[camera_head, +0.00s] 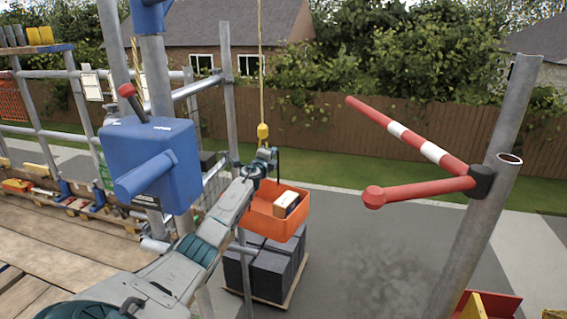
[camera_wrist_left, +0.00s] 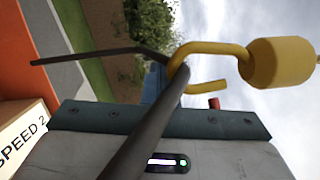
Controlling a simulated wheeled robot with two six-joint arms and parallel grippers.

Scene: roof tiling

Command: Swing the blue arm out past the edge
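A yellow rope (camera_head: 260,60) hangs to a yellow hook (camera_head: 263,132), seen close in the left wrist view (camera_wrist_left: 205,50). The hook holds the dark handle (camera_wrist_left: 150,120) of an orange tub (camera_head: 275,215) carrying a box (camera_head: 286,203). My left gripper (camera_head: 262,165) is at the handle, above the tub; its grip is unclear. My right gripper is out of view.
A red-and-white bar (camera_head: 400,132) and a red-knobbed bar (camera_head: 420,190) jut left from a grey pole at right. Dark stacked blocks (camera_head: 272,275) stand on a pallet below the tub. Wooden planks (camera_head: 60,255) lie at left. Open pavement lies between the tub and the right pole.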

